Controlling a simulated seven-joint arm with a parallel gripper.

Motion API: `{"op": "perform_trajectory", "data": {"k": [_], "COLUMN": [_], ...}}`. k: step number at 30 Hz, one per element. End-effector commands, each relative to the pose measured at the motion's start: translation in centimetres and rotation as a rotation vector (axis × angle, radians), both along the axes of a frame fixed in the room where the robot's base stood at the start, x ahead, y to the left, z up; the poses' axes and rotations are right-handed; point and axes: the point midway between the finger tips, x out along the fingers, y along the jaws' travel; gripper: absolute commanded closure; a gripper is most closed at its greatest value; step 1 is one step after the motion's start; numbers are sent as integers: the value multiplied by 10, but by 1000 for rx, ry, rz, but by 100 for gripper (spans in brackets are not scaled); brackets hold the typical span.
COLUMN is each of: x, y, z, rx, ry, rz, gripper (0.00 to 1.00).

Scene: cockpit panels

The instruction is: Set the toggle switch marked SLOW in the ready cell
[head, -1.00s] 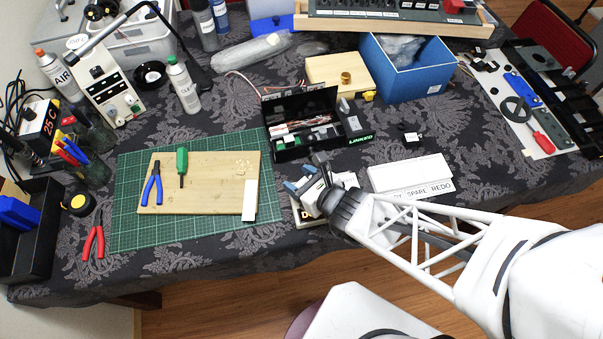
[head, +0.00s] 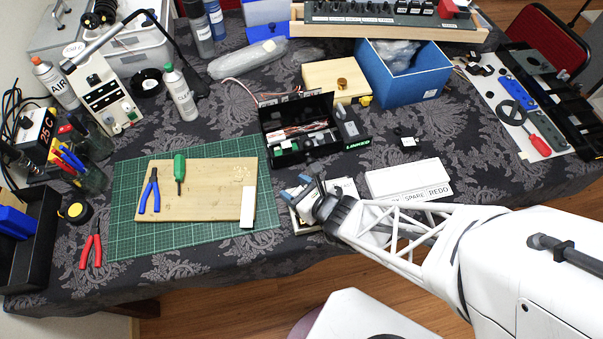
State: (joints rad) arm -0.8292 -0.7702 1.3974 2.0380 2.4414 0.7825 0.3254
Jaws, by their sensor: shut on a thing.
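My gripper (head: 303,190) is low over a small pale panel (head: 346,187) on the table, right of the green cutting mat. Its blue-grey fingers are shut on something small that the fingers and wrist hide. The wrist covers much of the panel, and only its right edge and parts of its rim show. I cannot read the word SLOW anywhere, and I cannot make out the toggle switch or its position.
A black open box (head: 300,127) with wires stands just behind my gripper. A white block labelled SPARE and REDO (head: 407,178) lies to the right. The cutting mat (head: 130,195) holds a wooden board (head: 215,190) with tools. A blue bin (head: 405,72) stands farther back.

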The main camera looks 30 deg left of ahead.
Motion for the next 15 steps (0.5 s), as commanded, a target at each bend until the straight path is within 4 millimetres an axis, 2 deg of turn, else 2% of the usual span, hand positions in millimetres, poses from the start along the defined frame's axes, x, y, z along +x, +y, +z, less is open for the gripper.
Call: {"op": "perform_trajectory", "data": {"k": [1, 5, 15], "x": [0, 0, 0], "y": [0, 0, 0], "z": [0, 0, 0], "rx": [0, 0, 0], "ry": [0, 0, 0], "rz": [0, 0, 0], "gripper": [40, 20, 19]}}
